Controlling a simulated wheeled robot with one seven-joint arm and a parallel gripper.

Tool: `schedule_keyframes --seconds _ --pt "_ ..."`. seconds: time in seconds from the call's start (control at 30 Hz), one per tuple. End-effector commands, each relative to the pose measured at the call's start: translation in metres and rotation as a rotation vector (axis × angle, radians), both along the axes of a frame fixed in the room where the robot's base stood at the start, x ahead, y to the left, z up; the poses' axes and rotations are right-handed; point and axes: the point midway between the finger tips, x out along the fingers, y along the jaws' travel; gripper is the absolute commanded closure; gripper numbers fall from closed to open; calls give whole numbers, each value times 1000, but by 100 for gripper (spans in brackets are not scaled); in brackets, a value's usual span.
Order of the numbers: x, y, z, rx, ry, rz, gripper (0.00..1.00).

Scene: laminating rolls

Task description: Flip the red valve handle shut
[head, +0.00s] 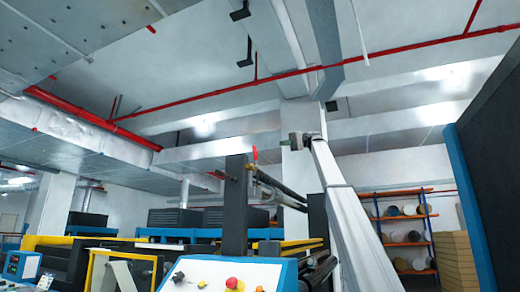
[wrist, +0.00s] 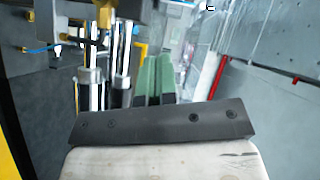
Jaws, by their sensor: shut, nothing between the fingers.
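The red valve handle (head: 255,154) is small and stands roughly upright at the top of a dark machine post in the head view. My gripper (head: 292,141) is at the top of my pale arm, to the right of the handle and slightly higher in the picture, with a visible gap between them. In the wrist view, its two greenish fingers (wrist: 155,66) lie side by side, shut and empty. I cannot make out the red handle in the wrist view; brass-coloured fittings (wrist: 82,27) and a blue hose show at upper left.
Bright metal cylinders (wrist: 93,75) stand left of my fingers in the wrist view. Dark rollers (head: 283,191) reach right from the post in the head view. A control panel (head: 222,274) is in front. Red pipes (head: 222,92) run along the ceiling, and a shelf of rolls (head: 400,235) stands behind right.

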Motion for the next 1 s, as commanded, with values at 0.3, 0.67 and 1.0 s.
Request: schedule_keyframes --seconds 0.3,0.67,1.0 --pt "-2 8 -2 0 0 0 100" --pt "-15 67 -14 1 0 1 100" --pt "-41 108 -29 0 0 0 100"
